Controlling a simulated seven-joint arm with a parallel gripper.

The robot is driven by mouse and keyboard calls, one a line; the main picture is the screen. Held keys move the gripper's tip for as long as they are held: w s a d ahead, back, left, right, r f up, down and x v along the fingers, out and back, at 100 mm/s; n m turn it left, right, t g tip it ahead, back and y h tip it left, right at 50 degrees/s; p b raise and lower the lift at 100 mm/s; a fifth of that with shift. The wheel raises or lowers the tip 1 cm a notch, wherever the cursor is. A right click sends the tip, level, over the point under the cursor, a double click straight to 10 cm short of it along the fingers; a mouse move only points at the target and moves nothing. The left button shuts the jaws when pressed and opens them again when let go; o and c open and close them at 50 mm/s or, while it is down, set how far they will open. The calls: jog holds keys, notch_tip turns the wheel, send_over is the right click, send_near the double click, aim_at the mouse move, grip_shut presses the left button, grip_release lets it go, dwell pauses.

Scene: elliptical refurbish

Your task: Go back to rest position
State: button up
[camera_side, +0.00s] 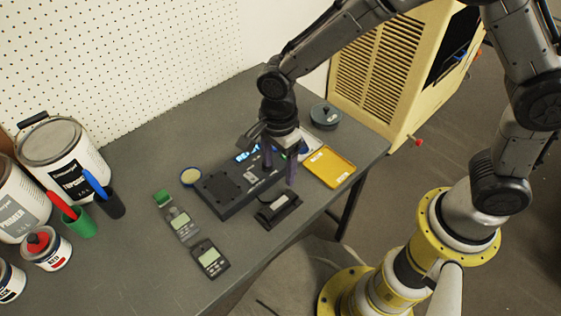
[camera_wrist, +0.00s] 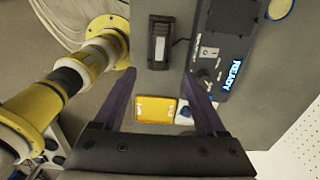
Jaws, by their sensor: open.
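My gripper (camera_side: 279,165) hangs over the grey table, above the right end of a black device (camera_side: 228,192) with a lit blue display. In the wrist view my gripper (camera_wrist: 160,78) shows two dark purple fingers spread wide apart with nothing between them. The black device also shows in the wrist view (camera_wrist: 222,45), its display reading "READY". Below the fingers, a yellow tray (camera_wrist: 157,108) lies on the table. A small black block-shaped unit (camera_wrist: 161,42) with a cable lies beside the device. How far the fingertips are above the table is hard to tell.
The yellow tray (camera_side: 330,167) and a round grey container (camera_side: 325,116) are near the table's right end. The black unit (camera_side: 278,210) and a handheld meter (camera_side: 209,258) lie towards the front edge. Paint cans (camera_side: 62,150) stand at left. A pegboard (camera_side: 120,60) stands behind.

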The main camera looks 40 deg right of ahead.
jog(key=s+d+r+t, duration=0.1)
jog(key=d+r+t, duration=0.1)
jog(key=d+r, duration=0.55)
jog(key=s+d+r+t, duration=0.15)
jog(key=d+r, duration=0.35)
jog(key=r, duration=0.5)
jog(key=s+d+n+t, duration=0.1)
jog(key=s+d+n, duration=0.2)
jog(key=s+n, duration=0.4)
jog(key=s+d+r+n+t, duration=0.1)
jog(key=s+d+n, duration=0.2)
jog(key=s+n, duration=0.5)
jog(key=n, duration=0.3)
jog(key=shift+s, duration=0.15)
